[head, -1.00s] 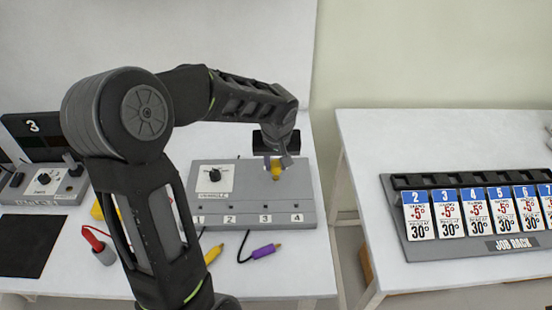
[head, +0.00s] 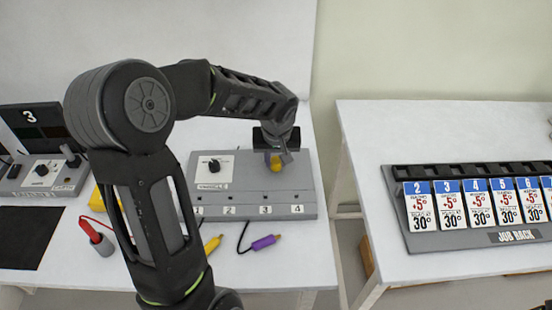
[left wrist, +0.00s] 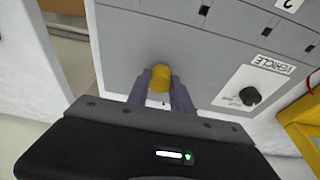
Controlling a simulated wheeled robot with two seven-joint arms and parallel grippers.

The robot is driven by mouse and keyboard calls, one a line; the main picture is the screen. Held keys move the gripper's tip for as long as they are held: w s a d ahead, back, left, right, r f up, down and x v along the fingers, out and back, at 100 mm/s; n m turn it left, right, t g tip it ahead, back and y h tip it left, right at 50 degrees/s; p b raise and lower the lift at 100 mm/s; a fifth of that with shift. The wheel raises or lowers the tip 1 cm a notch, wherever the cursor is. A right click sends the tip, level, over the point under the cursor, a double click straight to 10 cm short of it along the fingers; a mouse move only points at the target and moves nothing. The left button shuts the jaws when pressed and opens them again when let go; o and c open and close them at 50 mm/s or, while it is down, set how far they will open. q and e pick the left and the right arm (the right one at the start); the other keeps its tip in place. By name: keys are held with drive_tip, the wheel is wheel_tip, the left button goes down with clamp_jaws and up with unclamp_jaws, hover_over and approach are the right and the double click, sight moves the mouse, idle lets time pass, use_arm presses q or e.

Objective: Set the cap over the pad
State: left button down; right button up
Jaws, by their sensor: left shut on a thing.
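The yellow cap (head: 277,163) is a short round piece held in my left gripper (head: 279,157), which is shut on it over the right part of the grey VEHICLE box (head: 230,185). In the left wrist view the cap (left wrist: 161,78) sits between the two fingers (left wrist: 160,95), with the box's grey face (left wrist: 200,60) behind it. A pad on the box cannot be made out; the gripper and cap may hide it. I cannot tell whether the cap touches the box. My right gripper is not in view.
The box carries a dial (head: 214,165) and sockets numbered 1 to 4. Purple (head: 263,242), yellow (head: 212,244) and red (head: 95,236) plugs lie in front. A black mat (head: 30,235) is at left. A job rack (head: 420,240) stands on the right table, beyond a gap.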

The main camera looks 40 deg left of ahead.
use_arm(q)
drive_tip(key=shift+f+b, duration=0.4)
drive_tip(key=shift+f, duration=0.05)
drive_tip(key=c, duration=1.1)
unclamp_jaws()
drive_tip(key=shift+o, duration=0.2)
drive_tip(key=shift+r, duration=0.15)
drive_tip(key=v, duration=0.7)
drive_tip(key=shift+r+b, duration=0.35)
drive_tip(key=shift+b, duration=0.05)
drive_tip(key=shift+f, duration=0.1)
